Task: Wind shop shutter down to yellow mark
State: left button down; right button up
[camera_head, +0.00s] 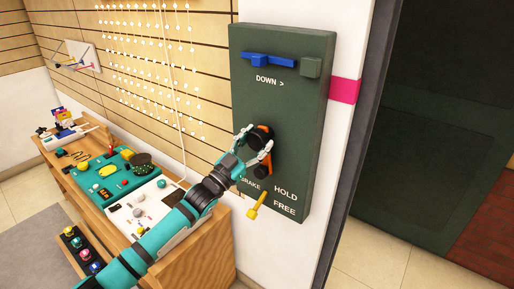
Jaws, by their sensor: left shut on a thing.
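A dark green control panel (285,100) is mounted on the white wall, with the label "DOWN >" near its top. A blue bar (268,61) sits above that label, beside a small green block (311,67). Lower down is a dark round knob with orange (263,133). My left gripper (253,147) is at the knob, its fingers around it and shut on it; they partly hide it. Below, a yellow lever (256,206) tilts down-left near the labels "BRAKE", "HOLD" and "FREE". No yellow mark shows. My right gripper is not in view.
A magenta band (345,91) crosses the wall right of the panel. Beyond a dark frame is a dark green surface (440,110); I cannot tell whether it is the shutter. A wooden bench (212,250) with tools and a teal mat stands left, below a slatted wall.

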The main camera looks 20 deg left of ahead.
pick_arm(q)
jog(key=m+g+h, duration=0.1)
jog(key=m, duration=0.3)
jog(key=shift+g+h, duration=0.4)
jog(key=m+g, duration=0.1)
jog(key=m, duration=0.2)
jog(key=shift+a+m+h, duration=0.1)
jog(key=shift+m+h, duration=0.3)
jog(key=m+g+p, duration=0.2)
jog(key=m, duration=0.2)
jog(key=shift+r+m, duration=0.15)
jog(key=shift+m, duration=0.25)
jog(key=shift+m+g+p, duration=0.6)
jog(key=shift+m+p, duration=0.25)
jog(key=shift+m, duration=0.35)
jog(key=c, duration=0.5)
grip_release()
jog(key=v, duration=1.2)
